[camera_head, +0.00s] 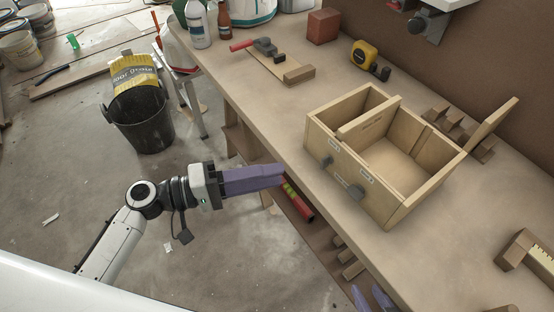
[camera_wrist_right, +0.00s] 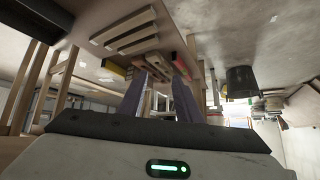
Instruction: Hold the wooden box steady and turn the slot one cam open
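The workbench (camera_head: 330,222) is clear in front of the box. A clamp-like tool (camera_head: 262,48), a red block (camera_head: 323,26) and a yellow tape measure (camera_head: 364,55) lie behind. Wooden pieces (camera_head: 459,126) lie right of the box. A black bucket (camera_head: 143,118) stands on the floor.

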